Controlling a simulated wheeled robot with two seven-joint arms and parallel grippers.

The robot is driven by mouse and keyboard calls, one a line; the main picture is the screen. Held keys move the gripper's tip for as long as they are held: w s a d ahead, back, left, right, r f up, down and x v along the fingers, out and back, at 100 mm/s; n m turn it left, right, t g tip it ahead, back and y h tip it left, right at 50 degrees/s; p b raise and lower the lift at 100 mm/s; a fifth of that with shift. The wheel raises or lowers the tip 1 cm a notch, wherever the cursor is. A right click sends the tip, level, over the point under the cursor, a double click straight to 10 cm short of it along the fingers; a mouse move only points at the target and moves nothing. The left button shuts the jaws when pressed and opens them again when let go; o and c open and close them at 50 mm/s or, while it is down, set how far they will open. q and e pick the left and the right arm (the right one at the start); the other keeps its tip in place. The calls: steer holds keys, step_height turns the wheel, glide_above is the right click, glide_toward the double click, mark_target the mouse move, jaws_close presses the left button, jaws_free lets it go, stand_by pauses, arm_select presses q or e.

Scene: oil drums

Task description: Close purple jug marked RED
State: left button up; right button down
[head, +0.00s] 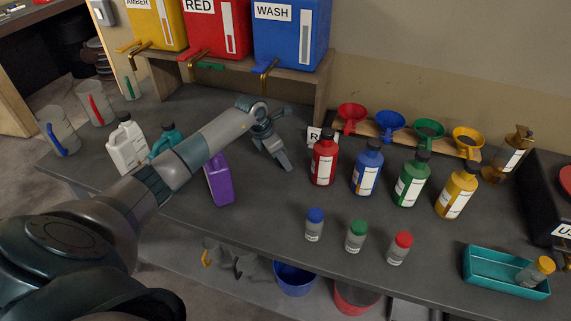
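The purple jug (220,185) stands on the grey workbench, left of the middle in the head view. My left forearm passes in front of its upper part, so its cap, neck and any RED marking are hidden. My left gripper (285,160) hangs over the bench to the right of the purple jug, apart from it, with nothing visible held. Its fingers are small and seen at an angle, so I cannot tell whether they are open. My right gripper is not in view.
A white jug (127,147) and a teal jug (170,137) stand left of my arm. Red (324,160), blue (366,170), green and yellow bottles stand right, with small capped jars (314,226) in front. A teal tray (505,272) lies far right. Bench between gripper and jars is clear.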

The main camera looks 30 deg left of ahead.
arm_select(q)
steer(key=c, duration=0.6)
steer(key=shift+o, duration=0.2)
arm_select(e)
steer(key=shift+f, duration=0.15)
